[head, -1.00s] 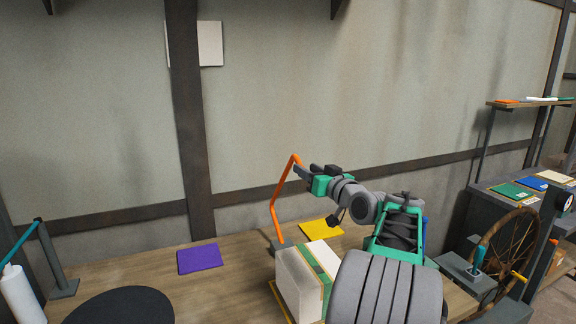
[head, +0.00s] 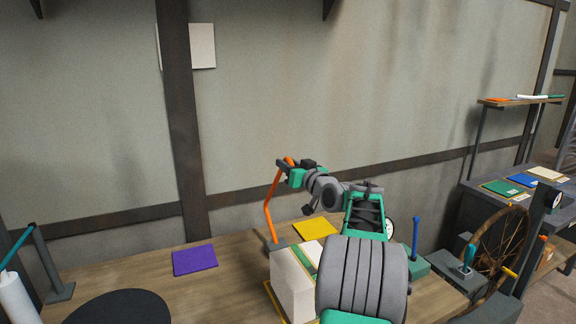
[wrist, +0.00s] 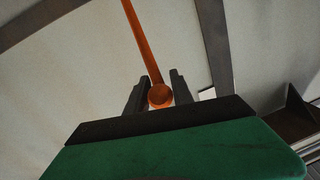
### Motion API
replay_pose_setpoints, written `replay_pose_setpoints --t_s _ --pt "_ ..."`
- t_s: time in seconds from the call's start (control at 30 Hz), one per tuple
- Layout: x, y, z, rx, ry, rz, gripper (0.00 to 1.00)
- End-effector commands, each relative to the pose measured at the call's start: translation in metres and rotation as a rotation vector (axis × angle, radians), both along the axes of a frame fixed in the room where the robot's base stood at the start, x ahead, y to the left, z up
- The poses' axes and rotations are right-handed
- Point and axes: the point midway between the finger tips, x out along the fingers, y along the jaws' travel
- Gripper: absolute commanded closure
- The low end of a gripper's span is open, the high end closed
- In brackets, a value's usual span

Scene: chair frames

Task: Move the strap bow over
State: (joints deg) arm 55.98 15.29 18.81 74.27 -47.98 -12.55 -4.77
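The strap bow (head: 267,215) is a bent orange bar. It rises from a dark foot on the table beside a white box (head: 291,285) with a green and tan band, then leans right at its upper part. My gripper (head: 283,164) is at the top end of the bow. In the wrist view the round orange end of the bow (wrist: 160,96) sits between the two dark fingers (wrist: 160,86), which look close against it on both sides. My arm hides part of the box and the table behind it.
A purple pad (head: 195,260) and a yellow pad (head: 316,229) lie on the wooden table (head: 225,290). A black disc (head: 120,308) is at the front left. A blue lever (head: 416,238) and a spoked wheel (head: 503,250) stand to the right. The wall is behind.

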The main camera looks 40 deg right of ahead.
Motion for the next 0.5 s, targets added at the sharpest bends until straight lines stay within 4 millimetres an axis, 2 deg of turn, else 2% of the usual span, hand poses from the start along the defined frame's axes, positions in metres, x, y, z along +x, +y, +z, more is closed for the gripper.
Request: replay_pose_setpoints --t_s 0.03,0.23,0.5 --pt "0.0005 0.0014 0.0001 0.001 -0.001 0.003 0.83" --pt "0.0010 0.0024 0.0002 0.001 0.000 0.005 0.99" --pt "0.0015 0.0035 0.0002 0.001 0.000 0.008 1.00"
